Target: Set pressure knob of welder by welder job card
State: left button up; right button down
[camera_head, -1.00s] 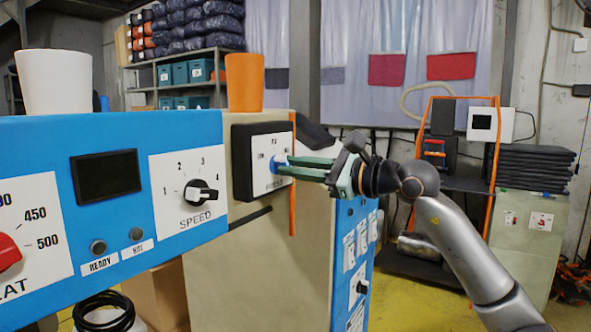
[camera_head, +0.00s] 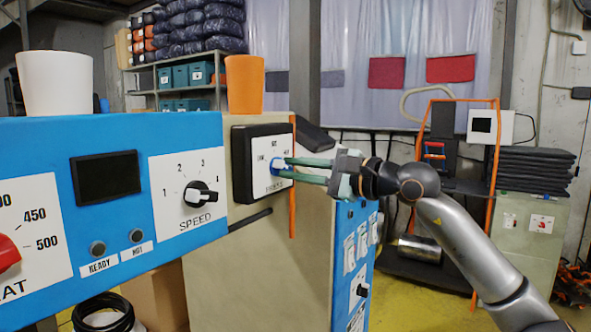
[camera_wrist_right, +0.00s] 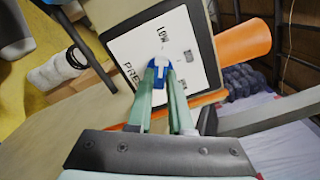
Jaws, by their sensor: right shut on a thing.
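The pressure knob (camera_head: 278,166) is blue with a pale pointer and sits on a white plate (camera_head: 262,181) in a black frame on the beige welder side. The plate's marks include LOW. My right gripper (camera_head: 285,168) is shut on the pressure knob, its green fingers coming in from the right. In the right wrist view the fingers close on the knob (camera_wrist_right: 157,76) from both sides, and LOW and part of the word PRESS show on the plate. My left gripper is not in view. I cannot make out a job card.
The blue welder panel (camera_head: 110,212) on the left bears a black speed knob (camera_head: 200,194), a red heat knob (camera_head: 5,252) and a dark display (camera_head: 105,177). An orange cup (camera_head: 244,84) and a white cup (camera_head: 55,83) stand on top. An orange-framed cart (camera_head: 490,205) stands at right.

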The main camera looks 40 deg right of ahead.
jog(key=c, duration=0.8)
grip_release()
pick_arm(q)
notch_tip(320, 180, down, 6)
jog(key=b, duration=0.8)
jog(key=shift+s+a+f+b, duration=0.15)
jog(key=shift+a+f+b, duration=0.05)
jog(key=shift+b, duration=0.15)
pick_arm(e)
jog(key=v, duration=1.2)
jog(key=shift+s+d, duration=0.15)
jog(key=shift+s, duration=0.1)
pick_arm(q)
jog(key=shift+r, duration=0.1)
pick_arm(e)
jog(key=shift+f, duration=0.1)
